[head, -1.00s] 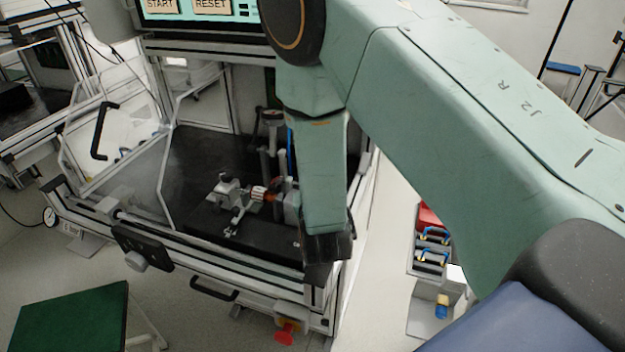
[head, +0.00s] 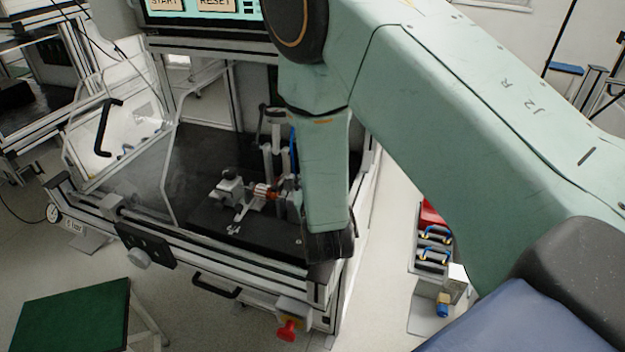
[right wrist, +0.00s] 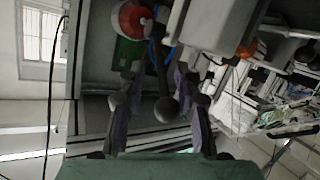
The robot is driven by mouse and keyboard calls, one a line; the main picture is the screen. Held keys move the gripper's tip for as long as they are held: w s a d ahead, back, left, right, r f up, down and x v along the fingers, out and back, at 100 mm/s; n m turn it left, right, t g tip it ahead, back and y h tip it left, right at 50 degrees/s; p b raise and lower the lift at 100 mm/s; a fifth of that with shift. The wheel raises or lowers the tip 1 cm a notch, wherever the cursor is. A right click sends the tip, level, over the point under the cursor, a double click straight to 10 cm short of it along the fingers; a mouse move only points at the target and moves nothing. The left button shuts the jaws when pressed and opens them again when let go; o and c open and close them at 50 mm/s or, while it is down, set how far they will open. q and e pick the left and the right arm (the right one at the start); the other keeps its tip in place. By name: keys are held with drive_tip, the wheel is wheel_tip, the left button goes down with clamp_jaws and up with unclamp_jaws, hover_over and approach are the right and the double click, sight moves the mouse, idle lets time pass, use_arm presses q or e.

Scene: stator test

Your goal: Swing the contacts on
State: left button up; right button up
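In the head view, a stator with copper-red windings (head: 264,191) lies in a light metal fixture (head: 232,188) on the dark bench plate (head: 205,222). A black-handled lever (head: 272,110) stands behind it. My right arm reaches down at the right of the fixture and hides part of it; its gripper fingers are hidden there. In the right wrist view, my right gripper (right wrist: 158,88) is open, with its fingers apart on either side of a black ball knob (right wrist: 166,108) on a dark rod. I cannot tell whether they touch it. My left gripper is out of view.
A clear guard with a black handle (head: 103,126) stands left of the bench. A START/RESET screen (head: 200,8) is above. A red knob (head: 286,330) juts out at the front. A green-topped table (head: 70,318) is at lower left, and blue-handled bins (head: 436,240) are at right.

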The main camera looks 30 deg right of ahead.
drive_tip(key=shift+s, duration=0.1)
idle(0.6)
drive_tip(key=s+a+p, duration=0.3)
drive_tip(key=s+a, duration=0.1)
drive_tip(key=s, duration=0.4)
drive_tip(key=shift+r, duration=0.15)
idle(0.7)
idle(0.6)
